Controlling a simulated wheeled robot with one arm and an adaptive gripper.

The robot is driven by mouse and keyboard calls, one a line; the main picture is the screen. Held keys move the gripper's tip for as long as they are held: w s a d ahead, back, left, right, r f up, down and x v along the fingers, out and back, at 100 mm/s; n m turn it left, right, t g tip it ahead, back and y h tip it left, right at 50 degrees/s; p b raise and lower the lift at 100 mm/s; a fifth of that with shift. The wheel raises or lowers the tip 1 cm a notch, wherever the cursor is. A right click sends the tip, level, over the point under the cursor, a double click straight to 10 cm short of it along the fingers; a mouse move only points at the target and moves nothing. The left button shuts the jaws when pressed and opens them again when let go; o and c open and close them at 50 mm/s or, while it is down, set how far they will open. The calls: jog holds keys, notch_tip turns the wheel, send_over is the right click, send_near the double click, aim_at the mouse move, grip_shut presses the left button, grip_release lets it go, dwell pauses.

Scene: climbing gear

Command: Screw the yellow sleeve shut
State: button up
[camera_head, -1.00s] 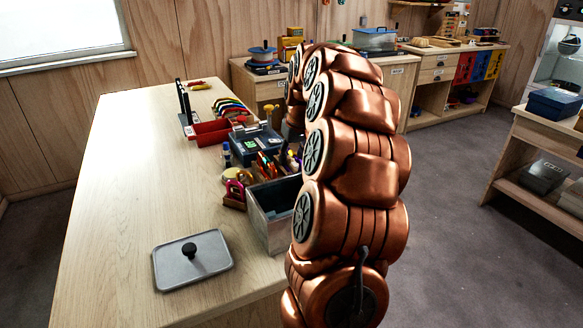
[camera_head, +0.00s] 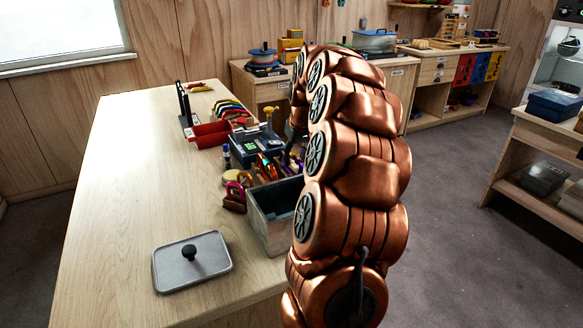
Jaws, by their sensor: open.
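I cannot make out a yellow sleeve for certain at this size. A pink carabiner-like loop (camera_head: 236,190) stands upright in a small dark red holder (camera_head: 234,204) near the table's right edge. Several curved coloured pieces (camera_head: 230,111) stand in a row farther back; they may be carabiners. My copper arm (camera_head: 352,170) rises on the right and bends away toward the table. My gripper is hidden behind the arm and the clutter, so its jaws cannot be seen.
An open grey metal box (camera_head: 262,228) stands at the table's right edge, in front of tools and markers. A grey lid with a black knob (camera_head: 192,262) lies near the front. A red bin (camera_head: 208,134) is farther back. The table's left side (camera_head: 120,190) is clear.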

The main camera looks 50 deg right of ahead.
jog(key=shift+s+d, duration=0.1)
jog(key=shift+d, duration=0.15)
jog(key=shift+r, duration=0.6)
jog(key=shift+r+p, duration=0.4)
jog(key=shift+r, duration=0.4)
jog(key=shift+w+a, duration=0.3)
jog(key=shift+a, duration=0.45)
jog(key=shift+f+b, duration=0.1)
jog(key=shift+b, duration=0.2)
